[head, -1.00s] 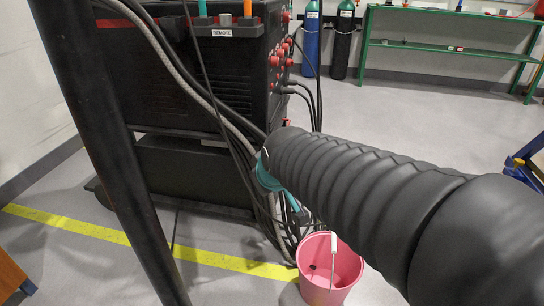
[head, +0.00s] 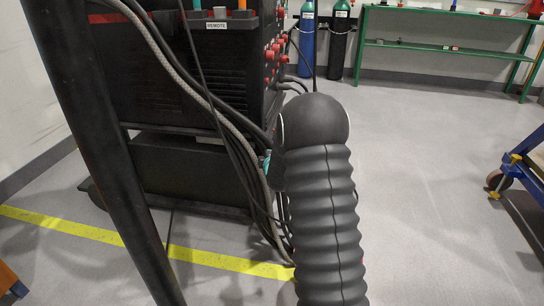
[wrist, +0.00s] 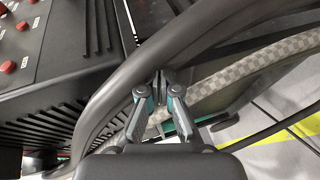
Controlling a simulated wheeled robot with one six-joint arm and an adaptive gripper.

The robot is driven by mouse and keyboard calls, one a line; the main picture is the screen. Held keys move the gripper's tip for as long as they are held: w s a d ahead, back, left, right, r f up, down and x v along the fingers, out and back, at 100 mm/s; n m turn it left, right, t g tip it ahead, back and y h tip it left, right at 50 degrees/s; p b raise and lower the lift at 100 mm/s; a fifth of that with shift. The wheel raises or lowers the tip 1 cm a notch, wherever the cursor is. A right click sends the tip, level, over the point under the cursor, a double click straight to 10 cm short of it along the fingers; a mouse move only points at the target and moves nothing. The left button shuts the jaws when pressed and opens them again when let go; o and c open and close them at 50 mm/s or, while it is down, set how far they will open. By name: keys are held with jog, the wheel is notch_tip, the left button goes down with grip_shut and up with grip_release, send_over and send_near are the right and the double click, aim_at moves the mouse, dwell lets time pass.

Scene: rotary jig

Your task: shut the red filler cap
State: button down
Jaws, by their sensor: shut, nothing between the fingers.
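In the head view my arm hides most of the gripper. Several red knobs (head: 272,52) are on the right side of the black machine (head: 165,80). Red round parts (wrist: 8,66) also show at the upper left of the wrist view. I cannot tell which red part, if any, is the filler cap.
Cables and hoses (head: 238,150) hang down the machine's right side. Two gas cylinders (head: 307,40) and a green shelf (head: 445,30) stand at the back. A blue wheeled frame (head: 520,165) is at the right. The floor between is clear.

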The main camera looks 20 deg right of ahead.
jog(key=w+d+f+n+t+h, duration=0.1)
jog(key=w+d+f+n+t, duration=0.2)
jog(key=f, duration=0.6)
jog(key=w+d+g, duration=0.1)
jog(key=w+d, duration=0.2)
jog(key=w, duration=0.6)
jog(key=shift+d+f, duration=0.15)
jog(key=shift+d, duration=0.25)
